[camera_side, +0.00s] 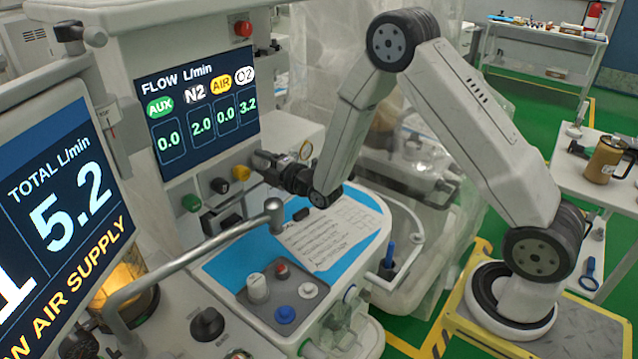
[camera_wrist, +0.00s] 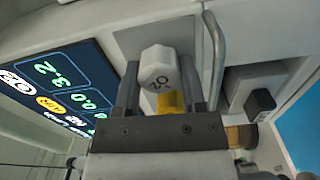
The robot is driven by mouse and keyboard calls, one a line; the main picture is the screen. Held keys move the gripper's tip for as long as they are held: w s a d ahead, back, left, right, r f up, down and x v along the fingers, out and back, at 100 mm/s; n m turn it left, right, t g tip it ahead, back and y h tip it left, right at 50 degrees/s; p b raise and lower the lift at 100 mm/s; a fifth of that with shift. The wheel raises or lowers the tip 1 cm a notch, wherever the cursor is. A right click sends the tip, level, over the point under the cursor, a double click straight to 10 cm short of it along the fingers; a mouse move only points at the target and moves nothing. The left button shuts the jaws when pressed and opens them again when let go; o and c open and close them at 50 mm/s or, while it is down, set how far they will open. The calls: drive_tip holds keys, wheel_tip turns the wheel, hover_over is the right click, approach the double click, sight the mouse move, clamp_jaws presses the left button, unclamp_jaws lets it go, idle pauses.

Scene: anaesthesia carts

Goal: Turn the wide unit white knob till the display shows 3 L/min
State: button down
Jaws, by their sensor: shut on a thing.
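The wide unit's flow display (camera_side: 198,110) reads AUX 0.0, N2 2.0, AIR 0.0 and O2 3.2. The display also shows at the left of the wrist view (camera_wrist: 60,85), with 3.2 beside the O2 mark. The white knob (camera_wrist: 156,66), marked O2, sits between my gripper's fingers (camera_wrist: 166,70) in the wrist view. My gripper (camera_side: 262,162) is shut on this knob at the panel's right end. The knob itself is hidden behind my gripper in the side view.
Yellow (camera_side: 241,173), black (camera_side: 220,185) and green (camera_side: 190,202) knobs sit left of my gripper. A metal rail (camera_side: 190,248) crosses in front. A second screen (camera_side: 65,200) reads TOTAL 5.2 L/min. A paper sheet (camera_side: 335,235) lies on the blue worktop below.

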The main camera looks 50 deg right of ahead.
drive_tip(key=shift+c, duration=2.2)
unclamp_jaws()
drive_tip(key=shift+s, duration=0.15)
drive_tip(key=s, duration=0.7)
drive_tip(key=shift+s, duration=0.3)
drive_tip(key=s+a+f+m+g, duration=0.1)
drive_tip(key=s+a+m+g, duration=0.1)
drive_tip(key=s+m+g, duration=1.3)
drive_tip(key=s+m, duration=0.2)
drive_tip(key=s, duration=0.2)
drive_tip(key=shift+a, duration=0.35)
